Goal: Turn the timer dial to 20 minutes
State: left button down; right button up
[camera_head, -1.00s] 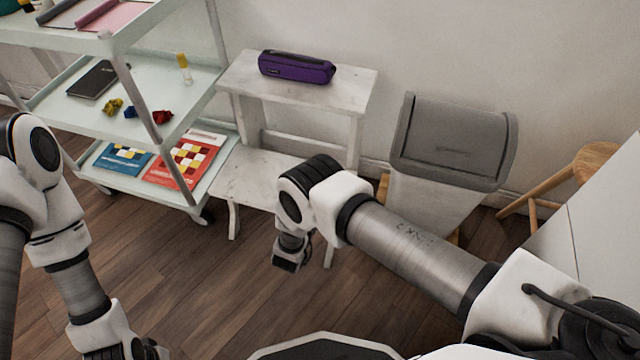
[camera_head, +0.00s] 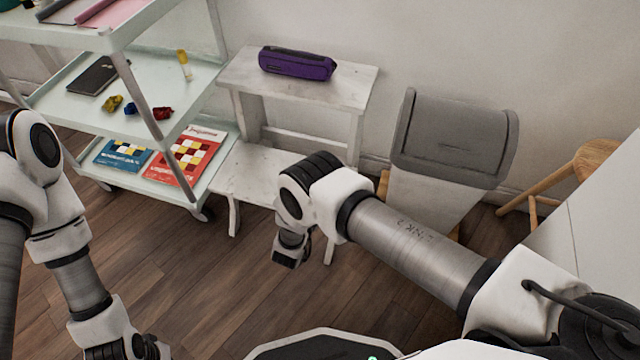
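No timer or dial shows in the head view. My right arm comes in from the right, and its dark end (camera_head: 290,256) points down above the floor in front of the white step stool. Its fingers cannot be made out, so I cannot tell if that gripper is open or shut. My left arm comes down along the left side and leaves at the bottom edge; its gripper is out of the picture. Neither arm visibly touches anything.
A shelf cart (camera_head: 205,82) with books and small items stands at left. A purple case (camera_head: 297,64) lies on the white step stool (camera_head: 345,88). A grey-lidded bin (camera_head: 455,140), a wooden stool (camera_head: 594,158) and a white tabletop (camera_head: 600,235) are at right. Wooden floor (camera_head: 215,290) is open.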

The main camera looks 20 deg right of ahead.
jog(key=o, duration=1.2)
jog(key=shift+c, duration=0.2)
